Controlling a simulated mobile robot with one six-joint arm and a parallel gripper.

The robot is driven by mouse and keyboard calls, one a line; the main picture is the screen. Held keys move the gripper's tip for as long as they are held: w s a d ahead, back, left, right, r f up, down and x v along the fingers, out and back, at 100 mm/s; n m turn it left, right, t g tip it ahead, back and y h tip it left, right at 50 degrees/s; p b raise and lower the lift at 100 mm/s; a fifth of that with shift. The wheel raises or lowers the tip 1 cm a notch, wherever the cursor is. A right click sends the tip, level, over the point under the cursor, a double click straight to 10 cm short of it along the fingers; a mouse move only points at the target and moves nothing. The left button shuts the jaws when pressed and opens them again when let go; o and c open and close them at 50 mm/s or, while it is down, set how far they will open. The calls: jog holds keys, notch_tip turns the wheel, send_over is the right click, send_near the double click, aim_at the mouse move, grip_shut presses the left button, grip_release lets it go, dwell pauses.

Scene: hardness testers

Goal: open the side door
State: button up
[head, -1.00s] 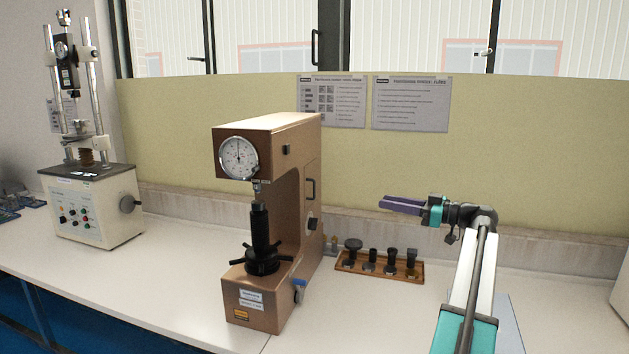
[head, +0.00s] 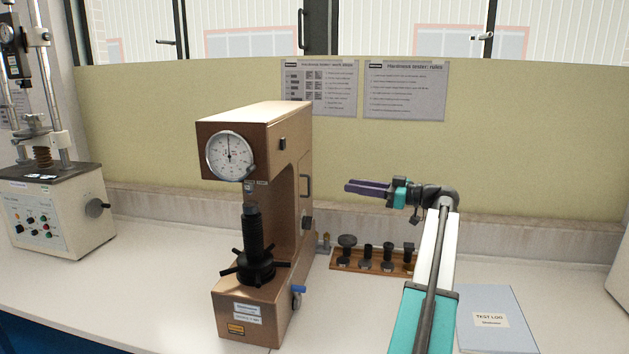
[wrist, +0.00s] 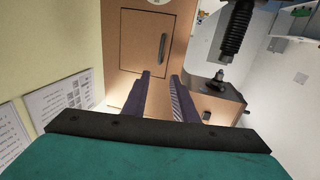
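The brown hardness tester (head: 262,128) stands on the bench, its dial facing front. Its side door (head: 308,165) is on the right side and looks closed, with a dark upright bar handle (head: 305,186). In the wrist view, the door (wrist: 132,40) shows as a brown panel with a thin outline, and the handle (wrist: 162,50) is near its right edge. My gripper (head: 347,187) is to the right of the door, apart from the handle. Its purple fingers (wrist: 161,77) are parted and empty, pointing at the door with the handle beyond their tips.
A wooden rack (head: 375,263) of dark fittings sits on the bench below my gripper. A test log (head: 489,320) lies at right. Another testing machine (head: 55,205) stands at left. Paper notices (head: 405,90) hang on the yellow back panel. The bench between rack and log is partly clear.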

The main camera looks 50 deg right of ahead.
jog(key=shift+w, duration=0.2)
jog(key=p+x, duration=0.3)
jog(key=x, duration=1)
jog(key=shift+w, duration=0.25)
jog(key=shift+a, duration=0.15)
grip_shut()
